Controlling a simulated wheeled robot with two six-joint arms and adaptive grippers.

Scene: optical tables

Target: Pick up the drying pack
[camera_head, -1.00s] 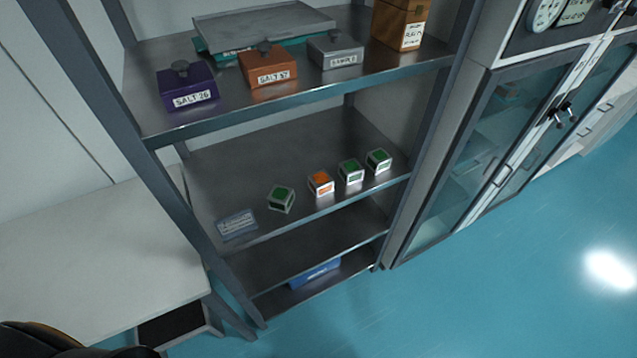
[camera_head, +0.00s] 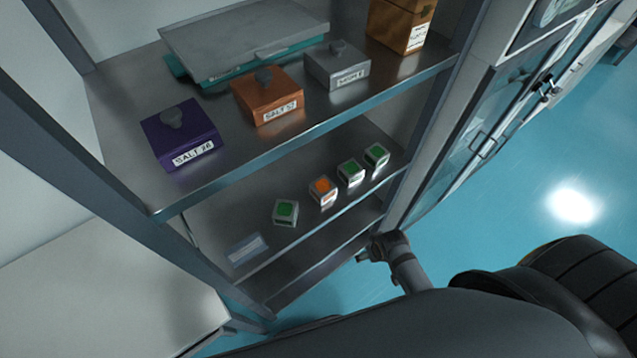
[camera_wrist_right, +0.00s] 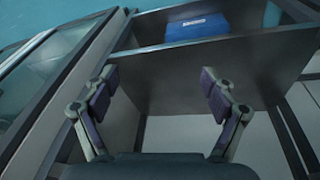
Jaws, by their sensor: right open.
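No label that I can read says drying pack. On the middle shelf (camera_head: 215,222) stand small boxes with coloured tops: a green one (camera_head: 286,211), an orange one (camera_head: 323,190), and two more green ones (camera_head: 350,172) (camera_head: 376,155) to the right. A flat, pale labelled packet (camera_head: 247,248) lies at that shelf's left front; its text is unreadable. My right gripper (camera_head: 372,250) is beside the rack's right front, below and right of the boxes, apart from them. In the right wrist view its jaws (camera_wrist_right: 159,80) are open and empty. My left gripper is out of view.
The upper shelf (camera_head: 120,125) holds a purple box (camera_head: 180,137), an orange-brown box (camera_head: 266,97), a grey box (camera_head: 337,66) and a wooden box (camera_head: 400,25). A blue box (camera_wrist_right: 197,27) shows in the right wrist view. A glass-door cabinet (camera_head: 455,140) stands right of the rack.

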